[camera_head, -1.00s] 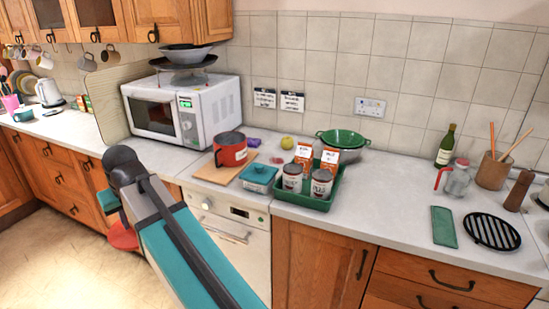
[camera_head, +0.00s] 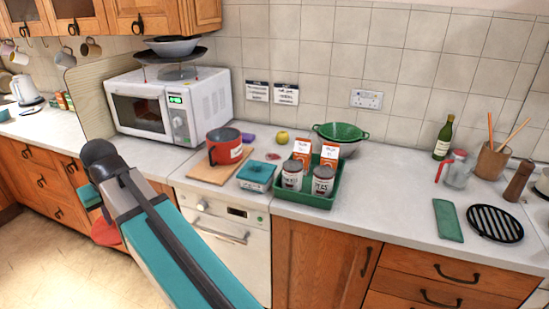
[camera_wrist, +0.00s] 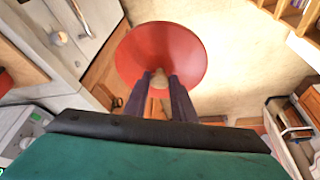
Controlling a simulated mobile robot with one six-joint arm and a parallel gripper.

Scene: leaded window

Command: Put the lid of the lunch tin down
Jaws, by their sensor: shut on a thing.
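My gripper (camera_wrist: 160,90) is shut on the small pale knob of a round red lid (camera_wrist: 160,52) in the wrist view. In the head view the red lid (camera_head: 106,232) shows partly behind my arm, out in front of the cabinets and below counter height. The fingertips are hidden in the head view.
A teal-lidded box (camera_head: 257,174) and a green tray (camera_head: 312,197) of cans and cartons stand right of the board. A white microwave (camera_head: 165,105) is behind it. Counter (camera_head: 390,200) between the tray and the green cloth (camera_head: 447,220) is clear.

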